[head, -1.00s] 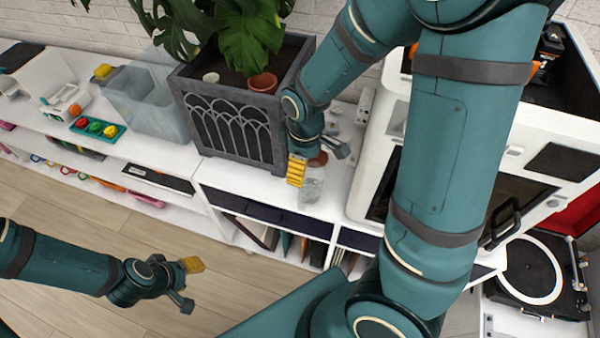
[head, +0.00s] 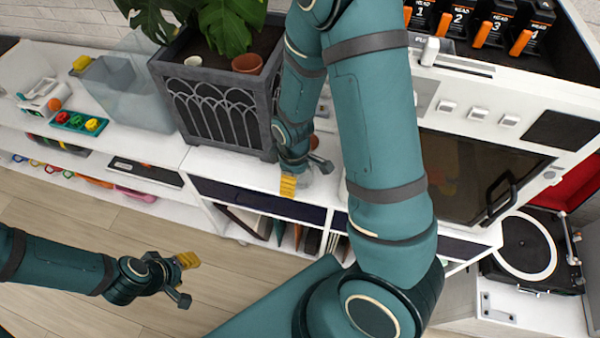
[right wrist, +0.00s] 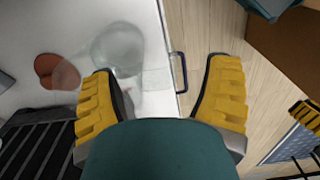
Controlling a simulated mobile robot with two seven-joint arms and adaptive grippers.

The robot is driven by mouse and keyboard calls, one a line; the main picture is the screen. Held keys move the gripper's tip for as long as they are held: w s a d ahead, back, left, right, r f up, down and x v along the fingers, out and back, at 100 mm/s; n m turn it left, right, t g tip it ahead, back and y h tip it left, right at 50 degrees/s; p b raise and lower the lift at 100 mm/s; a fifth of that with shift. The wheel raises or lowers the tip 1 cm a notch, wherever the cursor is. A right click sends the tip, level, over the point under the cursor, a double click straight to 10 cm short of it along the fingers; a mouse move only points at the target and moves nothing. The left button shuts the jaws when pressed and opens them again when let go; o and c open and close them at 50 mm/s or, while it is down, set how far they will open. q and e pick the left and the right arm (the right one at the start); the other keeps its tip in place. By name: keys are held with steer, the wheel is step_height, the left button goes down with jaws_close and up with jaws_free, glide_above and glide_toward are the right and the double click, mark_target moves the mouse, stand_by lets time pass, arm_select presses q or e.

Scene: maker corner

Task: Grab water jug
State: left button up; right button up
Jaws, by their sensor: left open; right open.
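A clear glass water jug (right wrist: 118,46) stands on the white shelf top in the right wrist view. In the head view only a faint part of it (head: 304,184) shows beside my right gripper. My right gripper (head: 304,175) is open and empty, above the shelf top near its front edge. In the right wrist view the jug lies beyond the left fingertip, not between the fingers (right wrist: 164,70). My left gripper (head: 187,280) is open and empty over the wooden floor, away from the shelf.
A reddish-brown round item (right wrist: 57,71) lies beside the jug. A grey planter (head: 222,112) with a leafy plant stands left of my right gripper. A white machine (head: 490,120) stands at the right, with a turntable (head: 528,258) below it. The floor (head: 60,222) in front is clear.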

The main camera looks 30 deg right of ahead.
steer(key=shift+f, duration=0.45)
jaws_close()
steer(key=shift+r, duration=0.2)
